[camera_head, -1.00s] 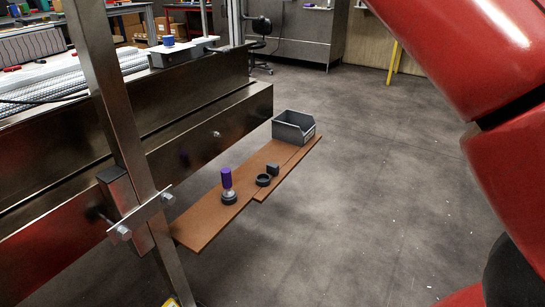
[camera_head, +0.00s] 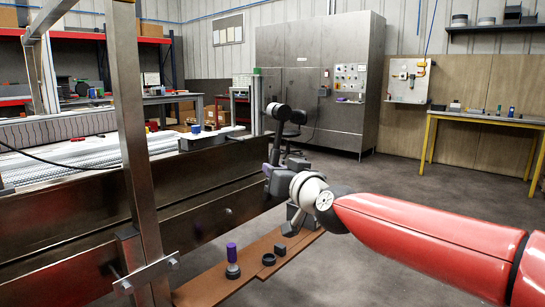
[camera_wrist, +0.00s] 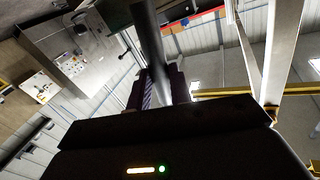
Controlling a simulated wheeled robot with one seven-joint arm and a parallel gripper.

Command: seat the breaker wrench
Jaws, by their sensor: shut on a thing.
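My gripper (camera_head: 270,170) is raised above the far end of the brown shelf, in front of the conveyor frame. Its purple fingers are shut on a long metal bar, which I take to be the breaker wrench (camera_head: 277,135). The bar stands roughly upright, with a thick grey and dark head (camera_head: 280,111) at its top. In the wrist view the grey bar (camera_wrist: 150,40) runs up and away from between the purple jaws. Its lower end is hidden by my gripper. Which place the wrench seats in, I cannot tell.
A steel post (camera_head: 133,150) with a bolted bracket (camera_head: 148,274) stands left.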

